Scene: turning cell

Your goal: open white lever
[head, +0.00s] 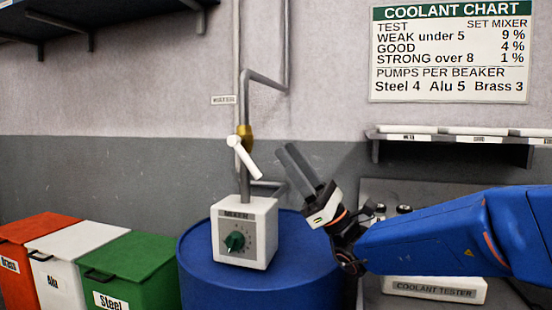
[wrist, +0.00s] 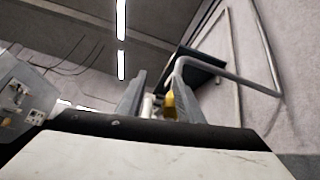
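The white lever (head: 244,157) sits on a brass valve (head: 245,131) on the grey pipe above the mixer box. It slants down to the right in the head view. In the wrist view the brass valve (wrist: 169,100) shows between the fingers, with part of the white lever (wrist: 150,105) beside it. My gripper (head: 287,152) is right of the lever in the head view, its grey fingers pointing up and left. In the wrist view my gripper (wrist: 152,100) has its fingers apart with a gap between them. No contact with the lever shows.
The white mixer box (head: 245,245) with a green knob stands on a blue drum (head: 300,280). Red, white and green bins (head: 150,262) stand at the left. A wall shelf (head: 450,141) and a coolant tester (head: 435,290) are at the right. The grey pipe (head: 262,78) bends above the valve.

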